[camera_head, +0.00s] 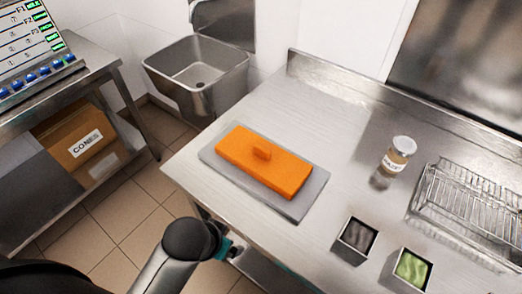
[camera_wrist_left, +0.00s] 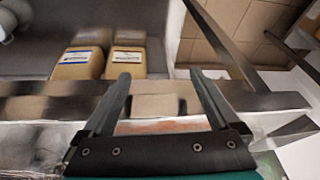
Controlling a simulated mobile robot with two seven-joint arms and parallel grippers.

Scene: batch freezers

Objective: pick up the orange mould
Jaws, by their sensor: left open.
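The orange mould (camera_head: 285,178) is a flat rectangular block with a raised tab on top. It lies on a grey tray (camera_head: 312,197) on the steel worktop, in the middle of the head view. My left arm comes in from the lower left of the head view, at the table's front edge, in front of the mould. Its fingers cannot be made out there. In the left wrist view my left gripper (camera_wrist_left: 160,76) is open, its two fingers apart with nothing held between them. The mould is not clearly seen in that view. My right gripper is not in view.
A labelled jar (camera_head: 397,156), a wire rack (camera_head: 468,205), a dark-filled tub (camera_head: 355,239) and a green-filled tub (camera_head: 411,270) stand right of the mould. A sink (camera_head: 196,75) is behind left. Two labelled tan containers (camera_wrist_left: 78,63) show in the wrist view.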

